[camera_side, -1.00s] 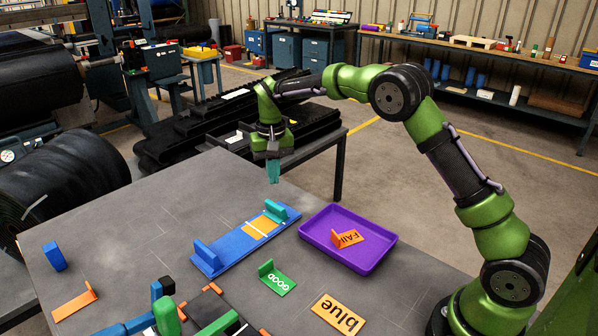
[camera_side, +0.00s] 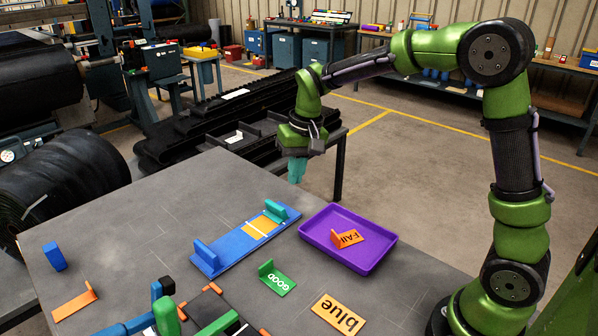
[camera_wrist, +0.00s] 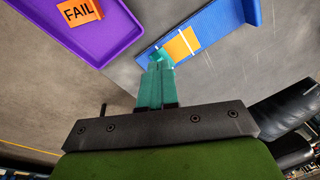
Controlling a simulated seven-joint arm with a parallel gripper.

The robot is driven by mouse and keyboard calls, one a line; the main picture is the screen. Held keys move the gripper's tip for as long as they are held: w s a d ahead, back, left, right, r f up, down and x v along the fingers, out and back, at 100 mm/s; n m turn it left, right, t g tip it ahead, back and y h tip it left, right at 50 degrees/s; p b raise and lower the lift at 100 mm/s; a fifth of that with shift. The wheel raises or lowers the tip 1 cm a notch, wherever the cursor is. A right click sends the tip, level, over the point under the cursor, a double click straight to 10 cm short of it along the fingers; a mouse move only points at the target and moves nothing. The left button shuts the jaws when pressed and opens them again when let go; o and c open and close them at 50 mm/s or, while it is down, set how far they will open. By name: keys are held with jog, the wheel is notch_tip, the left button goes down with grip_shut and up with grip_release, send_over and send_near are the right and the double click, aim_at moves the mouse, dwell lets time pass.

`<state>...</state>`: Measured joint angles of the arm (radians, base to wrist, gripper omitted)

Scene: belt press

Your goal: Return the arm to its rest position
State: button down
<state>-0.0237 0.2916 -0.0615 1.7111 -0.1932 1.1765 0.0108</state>
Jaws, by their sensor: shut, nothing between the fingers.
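My gripper (camera_side: 297,171) hangs above the far edge of the grey table, its teal fingers pointing down, shut with nothing between them. In the wrist view, the fingers (camera_wrist: 156,80) are together. The green arm is raised and bent, with its elbow high at the upper right. Below the gripper are the purple tray (camera_side: 375,257) and the blue fixture (camera_side: 222,259), both apart from it. An orange FAIL tag (camera_side: 348,238) lies in the tray. A teal block (camera_side: 276,210) stands at the far end of the fixture.
A green GOOD tag (camera_side: 277,279), an orange "blue" plate (camera_side: 338,315), an orange tag (camera_side: 75,303) and a blue block (camera_side: 54,257) lie on the table (camera_side: 130,215). Black belt stacks (camera_side: 195,128) stand behind. The air around the raised arm looks clear.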

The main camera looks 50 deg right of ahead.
jog(key=s+a+r+t, duration=0.1)
jog(key=s+r+t, duration=0.1)
jog(key=s, duration=0.8)
jog(key=s+a+r+n+t+y, duration=0.1)
jog(key=s+r+t, duration=0.2)
jog(key=s, duration=0.7)
notch_tip(320, 180, up, 2)
jog(key=shift+a+r, duration=0.1)
jog(key=shift+a, duration=0.25)
